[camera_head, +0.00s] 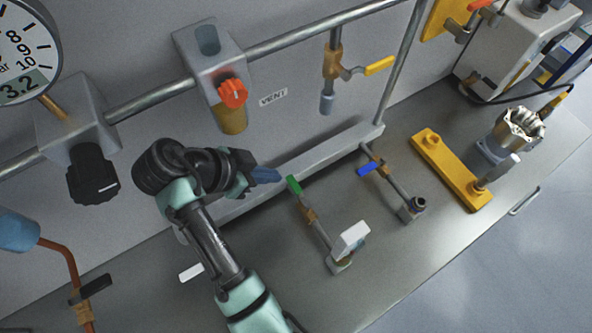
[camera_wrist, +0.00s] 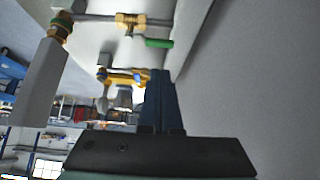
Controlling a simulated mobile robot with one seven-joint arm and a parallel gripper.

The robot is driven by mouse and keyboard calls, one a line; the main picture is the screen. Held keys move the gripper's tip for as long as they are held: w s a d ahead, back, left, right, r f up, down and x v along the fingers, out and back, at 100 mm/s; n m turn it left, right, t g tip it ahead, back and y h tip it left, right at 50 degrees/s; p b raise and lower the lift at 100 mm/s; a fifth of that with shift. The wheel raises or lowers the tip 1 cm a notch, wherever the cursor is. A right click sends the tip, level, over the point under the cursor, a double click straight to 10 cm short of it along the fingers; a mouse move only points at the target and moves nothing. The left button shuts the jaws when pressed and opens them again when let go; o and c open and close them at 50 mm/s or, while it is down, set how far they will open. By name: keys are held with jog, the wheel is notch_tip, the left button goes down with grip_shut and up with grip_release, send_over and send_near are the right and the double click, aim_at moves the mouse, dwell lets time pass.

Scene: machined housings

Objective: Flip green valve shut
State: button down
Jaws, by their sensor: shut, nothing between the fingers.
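The green valve handle (camera_head: 294,185) sits on a brass valve body (camera_head: 309,216) in a short pipe on the bench. The handle runs roughly along the pipe, toward the wall-side manifold. In the wrist view the green handle (camera_wrist: 158,43) and brass body (camera_wrist: 130,20) show beyond the fingertips. My gripper (camera_head: 278,175) is shut and empty, its blue fingers just left of the handle, with a small gap seen from the head. In the wrist view the shut fingers (camera_wrist: 160,75) point up toward the handle. Contact cannot be told.
A blue-handled valve (camera_head: 368,169) stands to the right, with a yellow-handled one (camera_head: 379,66) on the wall. A white block (camera_head: 350,240) tops the green valve's pipe end. An orange knob (camera_head: 233,93) hangs above my gripper. The bench front (camera_head: 430,235) is clear.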

aim_at(299, 192)
jog(key=p+x, duration=0.1)
jog(key=x, duration=0.9)
jog(key=shift+f+p, duration=0.1)
jog(key=shift+p, duration=0.25)
